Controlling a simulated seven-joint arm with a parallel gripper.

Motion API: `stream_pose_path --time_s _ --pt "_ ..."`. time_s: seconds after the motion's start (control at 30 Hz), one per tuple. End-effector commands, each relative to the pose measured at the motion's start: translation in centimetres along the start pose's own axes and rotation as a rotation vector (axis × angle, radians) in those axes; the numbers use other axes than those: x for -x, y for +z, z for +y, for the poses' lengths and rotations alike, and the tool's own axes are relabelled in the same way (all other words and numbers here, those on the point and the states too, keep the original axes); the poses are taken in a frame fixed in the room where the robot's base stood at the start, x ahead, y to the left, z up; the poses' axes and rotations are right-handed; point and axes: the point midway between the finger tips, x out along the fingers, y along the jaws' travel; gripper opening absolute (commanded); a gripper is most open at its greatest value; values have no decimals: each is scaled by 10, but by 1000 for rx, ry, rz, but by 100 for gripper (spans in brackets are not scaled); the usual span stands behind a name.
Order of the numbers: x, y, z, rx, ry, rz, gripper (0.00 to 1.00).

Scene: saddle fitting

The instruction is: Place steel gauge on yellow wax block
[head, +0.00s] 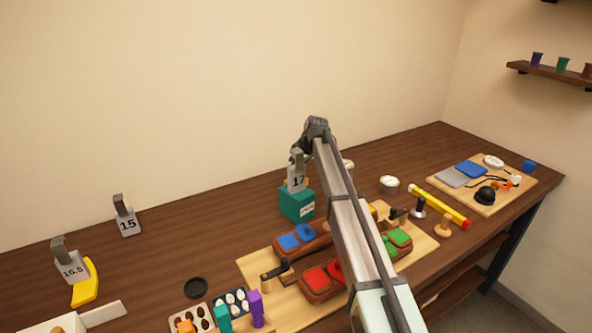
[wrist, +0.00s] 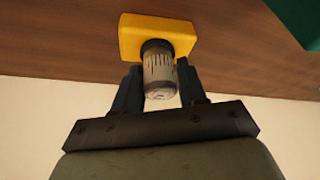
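The steel gauge (wrist: 161,72), a short grey cylinder with dark marks and a dark collar, is between the two fingers of my gripper (wrist: 159,65) in the wrist view. Both fingers appear to press on its sides. Its dark-collared end meets the face of the yellow wax block (wrist: 135,37); I cannot tell whether they touch or a thin gap remains.
The teal box (head: 297,204) stands close to the yellow block. The number 17 tag (head: 298,181) is just above it. A wooden board (head: 256,268) with red, blue and green pieces lies in front.

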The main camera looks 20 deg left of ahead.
Motion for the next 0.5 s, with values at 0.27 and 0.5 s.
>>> stream_pose_path --time_s 0.27,0.5 --pt "0 0 0 0 0 0 60" --pt "4 -1 0 0 0 0 60"
